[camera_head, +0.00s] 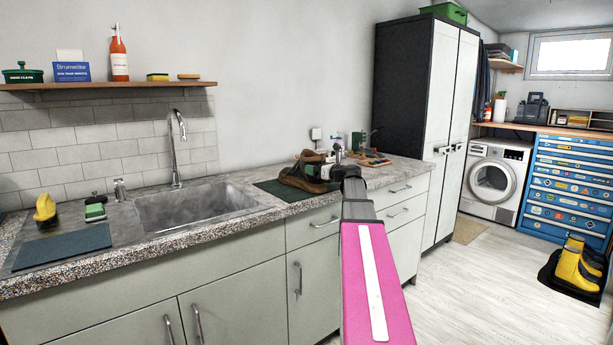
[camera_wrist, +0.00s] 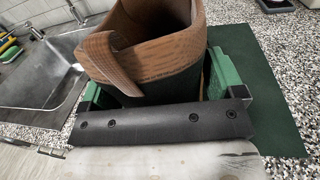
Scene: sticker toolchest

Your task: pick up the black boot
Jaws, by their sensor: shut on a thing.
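The boot (camera_head: 308,180) is at the green mat on the counter, right of the sink. In the wrist view the boot (camera_wrist: 155,62) shows a wide brown collar with a pull loop and a darker body below. My gripper (camera_wrist: 158,88) has a green finger on each side of the boot and is shut on it. In the head view my gripper (camera_head: 336,174) is mostly hidden by my arm and the boot. The sole is hidden in the wrist view, so I cannot tell whether the boot touches the mat.
The green mat (camera_wrist: 255,95) lies under and beside the boot. The sink (camera_head: 195,206) with its tap (camera_head: 176,150) is to the left. Small items (camera_head: 372,158) stand farther right on the counter, before a tall cabinet (camera_head: 425,110). Yellow-and-black boots (camera_head: 572,268) stand on the floor.

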